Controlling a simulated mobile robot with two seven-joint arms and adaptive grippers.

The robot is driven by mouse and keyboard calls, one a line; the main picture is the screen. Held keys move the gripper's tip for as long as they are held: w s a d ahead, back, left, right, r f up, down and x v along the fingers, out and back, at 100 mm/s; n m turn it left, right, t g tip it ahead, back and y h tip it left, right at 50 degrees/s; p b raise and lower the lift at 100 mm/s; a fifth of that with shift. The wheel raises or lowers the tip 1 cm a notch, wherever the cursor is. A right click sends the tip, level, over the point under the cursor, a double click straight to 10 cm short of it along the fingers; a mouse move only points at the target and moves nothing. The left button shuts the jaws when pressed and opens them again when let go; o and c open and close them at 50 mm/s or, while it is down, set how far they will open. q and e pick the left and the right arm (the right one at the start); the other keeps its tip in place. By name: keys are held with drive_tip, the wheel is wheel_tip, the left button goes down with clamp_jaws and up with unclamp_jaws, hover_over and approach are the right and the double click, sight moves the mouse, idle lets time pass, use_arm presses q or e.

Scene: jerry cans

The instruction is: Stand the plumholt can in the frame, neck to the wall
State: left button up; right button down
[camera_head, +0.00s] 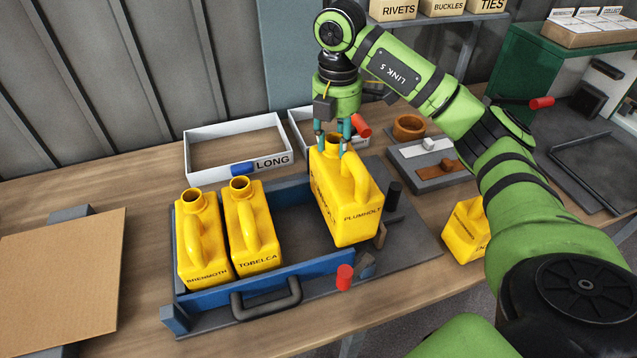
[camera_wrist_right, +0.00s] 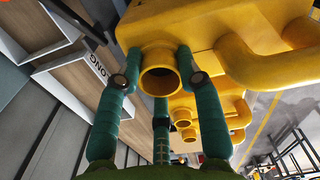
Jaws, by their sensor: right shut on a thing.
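The yellow plumholt can (camera_head: 350,208) is in my right gripper (camera_head: 333,145), whose fingers close around its neck. Its neck is on the wall side, and its handle and label face the front. It looks raised over the right part of the blue-railed frame (camera_head: 320,268); any contact below is unclear. In the right wrist view the fingers (camera_wrist_right: 163,92) surround the open neck of the plumholt can (camera_wrist_right: 195,28). The brenmoth can (camera_head: 202,245) and tobelca can (camera_head: 252,230) stand in the frame's left part, necks to the wall. My left gripper is out of view.
Another yellow can (camera_head: 465,232) stands right of the frame, partly hidden by my right arm. A white LONG tray (camera_head: 235,130) lies behind the frame. Red-handled clamps (camera_head: 345,277) and dark blocks are at its right side. A brown board (camera_head: 60,270) lies left.

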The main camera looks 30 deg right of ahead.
sight(334, 159)
drive_tip(key=shift+w+d+f, duration=0.1)
drive_tip(key=shift+f, duration=0.65)
drive_tip(key=shift+w+d+f, duration=0.1)
drive_tip(key=shift+f, duration=0.25)
wheel_tip(334, 159, down, 3)
drive_tip(key=shift+f+p, duration=0.1)
drive_tip(key=shift+p, duration=0.2)
drive_tip(key=shift+f, duration=0.45)
drive_tip(key=c, duration=0.8)
unclamp_jaws()
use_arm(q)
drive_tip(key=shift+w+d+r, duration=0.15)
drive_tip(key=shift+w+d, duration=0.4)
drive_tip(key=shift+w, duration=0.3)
